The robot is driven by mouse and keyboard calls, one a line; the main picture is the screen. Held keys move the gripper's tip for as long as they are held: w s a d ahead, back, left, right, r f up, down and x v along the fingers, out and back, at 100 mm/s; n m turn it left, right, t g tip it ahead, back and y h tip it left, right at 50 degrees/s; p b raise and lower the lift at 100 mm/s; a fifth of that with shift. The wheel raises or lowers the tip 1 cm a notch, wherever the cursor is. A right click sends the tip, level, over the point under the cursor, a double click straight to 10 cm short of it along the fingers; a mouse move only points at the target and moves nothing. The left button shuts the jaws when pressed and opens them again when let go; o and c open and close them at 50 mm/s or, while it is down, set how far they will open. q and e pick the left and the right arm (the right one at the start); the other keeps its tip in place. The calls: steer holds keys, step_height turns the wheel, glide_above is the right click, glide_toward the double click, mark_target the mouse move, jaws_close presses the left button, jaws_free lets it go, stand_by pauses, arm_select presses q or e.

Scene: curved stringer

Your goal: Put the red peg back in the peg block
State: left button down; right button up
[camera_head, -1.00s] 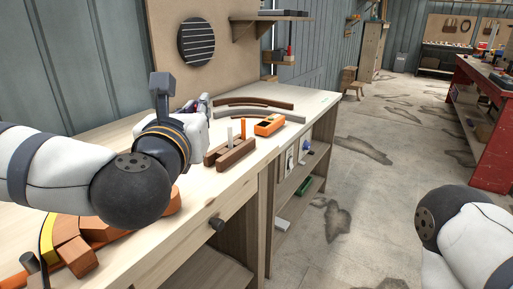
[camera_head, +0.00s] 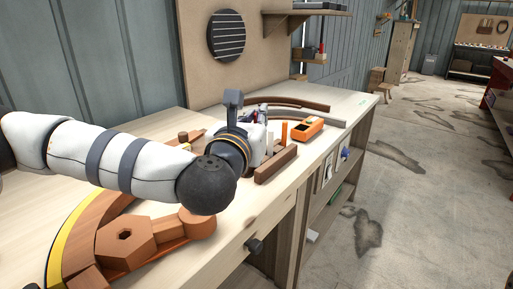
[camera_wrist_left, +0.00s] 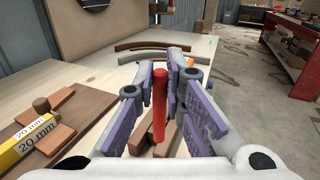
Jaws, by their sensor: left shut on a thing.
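The red peg (camera_wrist_left: 160,108) stands roughly upright between the purple fingers of my left gripper (camera_wrist_left: 162,82) in the left wrist view, and the gripper is shut on it. In the head view the left gripper (camera_head: 262,122) is at the near side of the peg block, and its hand hides the red peg and part of the block. I cannot tell whether the red peg touches the block. My right gripper is out of view.
An orange device (camera_head: 308,128) lies beyond the block, with curved grey and brown strips (camera_head: 300,106) behind it. Curved wooden parts and a hexagonal piece (camera_head: 125,242) lie nearer. The bench's front edge runs close to the block, with open floor beyond.

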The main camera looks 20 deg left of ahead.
arm_select(q)
steer(key=w+f, duration=0.1)
steer(key=f, duration=0.1)
steer(key=w+a+f, duration=0.1)
steer(key=f, duration=0.2)
steer(key=w+f, duration=0.1)
steer(key=f, duration=0.1)
steer(key=shift+a+f+b, duration=0.15)
steer(key=shift+a+b, duration=0.15)
steer(key=shift+b, duration=0.1)
steer(key=shift+s+f, duration=0.1)
steer(key=shift+f, duration=0.05)
steer(key=c, duration=1.7)
jaws_free()
steer(key=shift+o, duration=0.2)
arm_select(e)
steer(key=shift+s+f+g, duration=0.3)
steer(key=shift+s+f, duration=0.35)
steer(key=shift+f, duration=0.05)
